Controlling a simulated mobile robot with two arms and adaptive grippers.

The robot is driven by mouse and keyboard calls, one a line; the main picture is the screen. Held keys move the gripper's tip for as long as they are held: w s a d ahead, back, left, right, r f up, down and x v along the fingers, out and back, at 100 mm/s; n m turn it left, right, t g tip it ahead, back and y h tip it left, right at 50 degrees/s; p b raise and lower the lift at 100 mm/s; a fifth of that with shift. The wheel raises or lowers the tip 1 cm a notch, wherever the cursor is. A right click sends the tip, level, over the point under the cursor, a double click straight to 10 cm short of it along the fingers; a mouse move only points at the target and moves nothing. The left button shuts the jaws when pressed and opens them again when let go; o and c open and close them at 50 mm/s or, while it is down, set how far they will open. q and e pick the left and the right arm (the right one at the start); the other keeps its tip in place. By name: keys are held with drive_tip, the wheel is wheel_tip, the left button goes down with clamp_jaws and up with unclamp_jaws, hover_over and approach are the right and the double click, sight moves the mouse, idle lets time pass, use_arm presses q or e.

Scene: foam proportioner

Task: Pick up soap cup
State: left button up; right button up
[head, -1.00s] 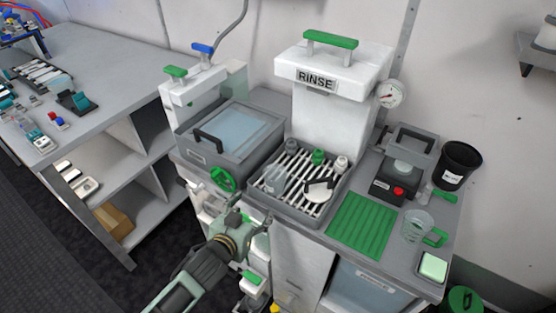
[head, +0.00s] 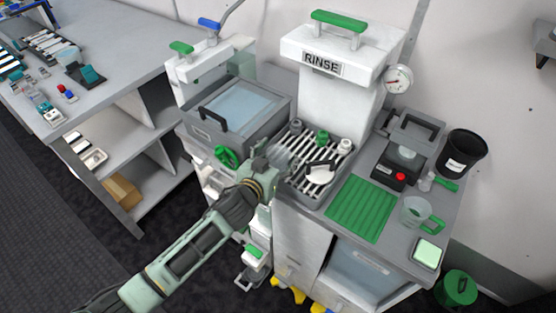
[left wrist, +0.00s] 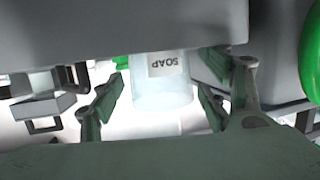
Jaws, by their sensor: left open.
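The soap cup (left wrist: 166,86) is translucent and carries a SOAP label, shown upside down in the left wrist view. In the head view the cup (head: 281,154) is at the left end of the slatted rack, partly hidden by my left gripper (head: 268,158). In the left wrist view my left gripper (left wrist: 160,100) is open, with one finger on each side of the cup. My right gripper is in neither view.
The rack (head: 312,196) also holds small bottles and a white round piece with a dark handle. The RINSE unit (head: 330,90) stands behind it, the lidded basin (head: 240,115) to the left. A green mat (head: 360,208) and a clear mug (head: 414,213) are to the right.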

use_arm(q)
drive_tip(key=shift+w+d+f, duration=0.1)
drive_tip(key=shift+w+f, duration=0.05)
drive_tip(key=shift+w, duration=0.05)
drive_tip(key=c, duration=1.1)
drive_tip(key=shift+o, duration=0.2)
drive_tip(key=shift+r, duration=0.2)
drive_tip(key=shift+c, duration=0.2)
